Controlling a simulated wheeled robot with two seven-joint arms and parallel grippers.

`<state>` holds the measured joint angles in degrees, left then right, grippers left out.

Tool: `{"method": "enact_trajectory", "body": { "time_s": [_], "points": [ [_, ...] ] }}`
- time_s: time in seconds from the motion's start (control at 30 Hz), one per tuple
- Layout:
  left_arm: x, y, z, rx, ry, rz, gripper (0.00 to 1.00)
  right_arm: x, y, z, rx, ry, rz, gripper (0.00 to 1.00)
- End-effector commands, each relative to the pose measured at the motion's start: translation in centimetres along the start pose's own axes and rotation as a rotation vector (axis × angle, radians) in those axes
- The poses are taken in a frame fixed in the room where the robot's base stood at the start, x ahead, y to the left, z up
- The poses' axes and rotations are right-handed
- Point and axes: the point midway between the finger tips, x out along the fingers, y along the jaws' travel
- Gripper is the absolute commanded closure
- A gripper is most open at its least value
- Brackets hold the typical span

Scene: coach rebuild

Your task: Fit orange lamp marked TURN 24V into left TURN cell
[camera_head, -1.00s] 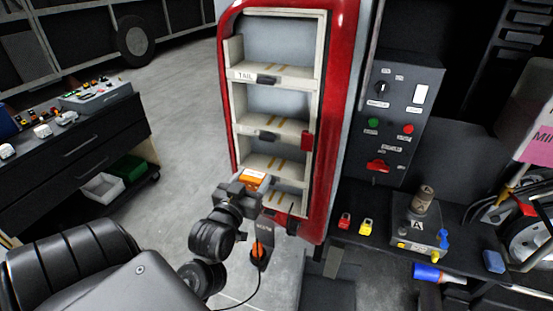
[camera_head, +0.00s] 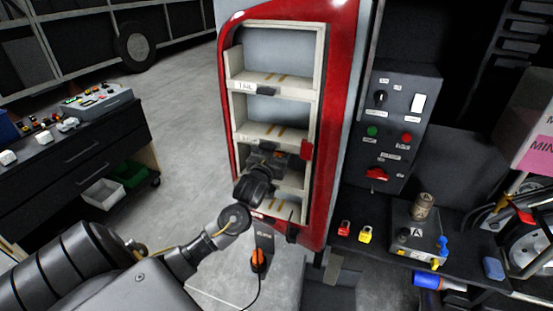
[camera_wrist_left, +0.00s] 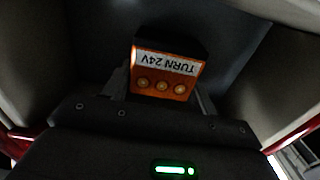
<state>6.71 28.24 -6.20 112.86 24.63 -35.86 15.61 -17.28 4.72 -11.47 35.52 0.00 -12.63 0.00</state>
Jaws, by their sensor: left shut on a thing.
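The orange lamp (camera_wrist_left: 147,75) is marked TURN 24V, with its lettering upside down in the left wrist view and several round studs on its face. My left gripper (camera_head: 277,158) is shut on it. In the head view the gripper is at the third cell from the top of the red lamp housing (camera_head: 340,90), and the hand hides the lamp. The wrist view shows pale cell walls on both sides of the lamp and a dark back behind it. I cannot tell whether the lamp touches the cell. My right gripper is out of view.
The top shelf edge carries a TAIL label (camera_head: 245,86); the label on the shelf below is unreadable. A control panel (camera_head: 400,120) and a bench with padlocks (camera_head: 365,234) stand to the right. A dark drawer cabinet (camera_head: 80,160) is at left.

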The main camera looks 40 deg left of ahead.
Motion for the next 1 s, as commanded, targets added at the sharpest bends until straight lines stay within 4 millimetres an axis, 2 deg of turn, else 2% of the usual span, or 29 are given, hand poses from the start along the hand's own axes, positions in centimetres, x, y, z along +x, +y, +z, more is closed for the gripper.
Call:
{"method": "enact_trajectory", "body": {
  "time_s": [0.13, 0.4, 0.8, 0.83, 0.97, 1.0],
  "points": [
    [0.1, 0.0, 0.3, 0.001, -0.001, 0.001, 0.67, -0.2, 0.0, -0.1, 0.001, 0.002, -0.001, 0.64],
    [0.0, 0.0, 3.3, 0.001, 0.0, 0.0, 0.67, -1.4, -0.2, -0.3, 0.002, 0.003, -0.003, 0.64],
    [0.0, 0.0, 3.9, 0.0, 0.001, 0.0, 0.67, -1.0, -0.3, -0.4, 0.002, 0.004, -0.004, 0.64],
    [0.0, 0.0, 3.9, 0.001, 0.0, 0.0, 0.38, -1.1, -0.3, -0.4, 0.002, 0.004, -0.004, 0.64],
    [0.0, 0.0, 3.8, 0.001, 0.0, 0.0, 0.21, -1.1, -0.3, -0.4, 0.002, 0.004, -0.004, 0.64],
    [0.0, 0.0, 3.8, 0.001, 0.0, 0.0, 0.2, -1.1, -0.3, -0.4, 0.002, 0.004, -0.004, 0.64]
  ]
}}
